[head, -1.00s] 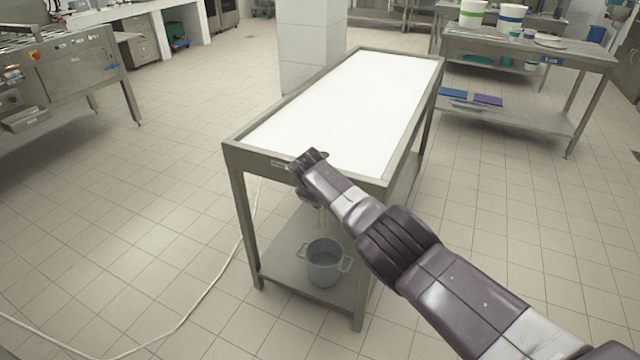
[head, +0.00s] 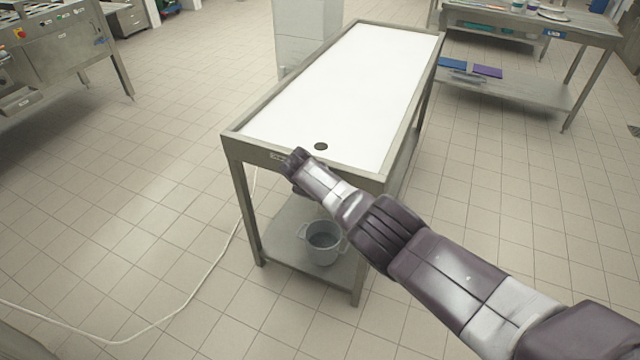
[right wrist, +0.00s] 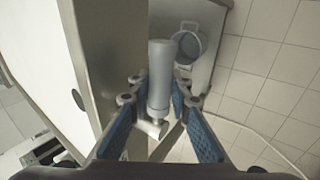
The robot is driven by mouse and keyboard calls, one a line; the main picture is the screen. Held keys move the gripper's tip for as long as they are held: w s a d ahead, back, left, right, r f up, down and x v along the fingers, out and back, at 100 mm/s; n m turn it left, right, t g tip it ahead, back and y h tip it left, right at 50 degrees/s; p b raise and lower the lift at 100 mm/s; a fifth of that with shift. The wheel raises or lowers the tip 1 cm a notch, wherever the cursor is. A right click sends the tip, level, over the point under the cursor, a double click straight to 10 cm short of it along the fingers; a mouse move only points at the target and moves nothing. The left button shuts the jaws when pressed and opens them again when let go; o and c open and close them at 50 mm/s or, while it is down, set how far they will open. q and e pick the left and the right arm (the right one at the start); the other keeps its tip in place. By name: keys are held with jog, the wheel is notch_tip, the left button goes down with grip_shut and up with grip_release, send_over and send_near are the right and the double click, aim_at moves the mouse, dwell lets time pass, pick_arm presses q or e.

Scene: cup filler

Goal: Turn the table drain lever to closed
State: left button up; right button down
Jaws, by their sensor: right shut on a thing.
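The table (head: 237,148) is a metal frame with a white top and a dark round drain hole (head: 321,146) near its front edge; the hole also shows in the right wrist view (right wrist: 77,98). The drain lever (right wrist: 159,68) is a pale grey cylindrical handle beside the table's front rail, with a metal fitting at its lower end in that view. My right gripper (right wrist: 159,92) is shut on the lever, a blue-padded finger on each side. In the head view the right gripper (head: 297,163) is at the front rail and hides the lever. My left gripper is out of view.
A grey bucket (head: 322,246) stands on the lower shelf (head: 285,250) under the drain end. A white hose (head: 190,310) lies on the tiled floor at left. A side table (head: 520,95) stands at the right back and a metal machine (head: 60,55) at the left back.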

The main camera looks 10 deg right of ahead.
jog(key=shift+w+r+p, duration=0.3)
jog(key=shift+r+p, duration=0.1)
jog(key=shift+r, duration=0.1)
dwell(0.3)
jog(key=c, duration=1.8)
grip_release()
jog(key=shift+f, duration=0.1)
jog(key=shift+o, duration=0.2)
jog(key=shift+s+f, duration=0.1)
jog(key=shift+s, duration=0.1)
jog(key=shift+f, duration=0.1)
jog(key=shift+a, duration=0.1)
jog(key=v, duration=1.2)
